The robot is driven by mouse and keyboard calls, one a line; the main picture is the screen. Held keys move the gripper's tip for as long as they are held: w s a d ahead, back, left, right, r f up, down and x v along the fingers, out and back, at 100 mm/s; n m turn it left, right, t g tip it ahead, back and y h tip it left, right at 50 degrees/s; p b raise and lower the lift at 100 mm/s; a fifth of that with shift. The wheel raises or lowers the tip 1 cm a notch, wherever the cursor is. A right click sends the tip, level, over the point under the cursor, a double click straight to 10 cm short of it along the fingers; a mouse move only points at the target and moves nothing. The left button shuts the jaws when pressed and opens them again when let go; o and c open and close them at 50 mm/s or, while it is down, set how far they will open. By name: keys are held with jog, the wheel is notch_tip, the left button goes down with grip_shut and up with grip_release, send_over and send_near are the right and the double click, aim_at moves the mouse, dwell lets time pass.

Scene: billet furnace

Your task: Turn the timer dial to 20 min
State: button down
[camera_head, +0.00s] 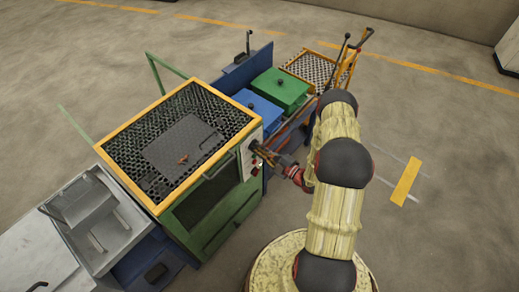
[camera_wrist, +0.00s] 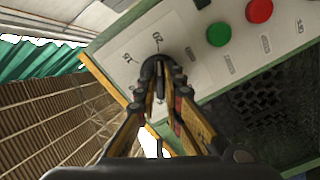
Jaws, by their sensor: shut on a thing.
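The timer dial (camera_wrist: 172,58) is a dark round knob on the pale control panel (camera_wrist: 118,28) of the furnace. In the wrist view my gripper (camera_wrist: 160,76) is shut on the dial, and its fingertips cover most of it. A printed "20" stands just above the dial, and another number, seemingly "15", stands to its upper left. The dial's pointer is hard to make out behind the fingers. In the head view my gripper (camera_head: 263,151) reaches the panel on the furnace's right front edge, and the dial is too small to read.
A green button (camera_wrist: 219,34) and a red button (camera_wrist: 259,10) sit right of the dial. The green furnace (camera_head: 208,213) has a yellow-rimmed mesh top (camera_head: 152,205). A blue box (camera_head: 258,110) and a green box (camera_head: 282,90) stand behind. The floor at right is open.

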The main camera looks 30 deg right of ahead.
jog(key=shift+s+a+f, duration=0.1)
jog(key=shift+f, duration=0.05)
jog(key=c, duration=1.9)
grip_release()
jog(key=v, duration=1.2)
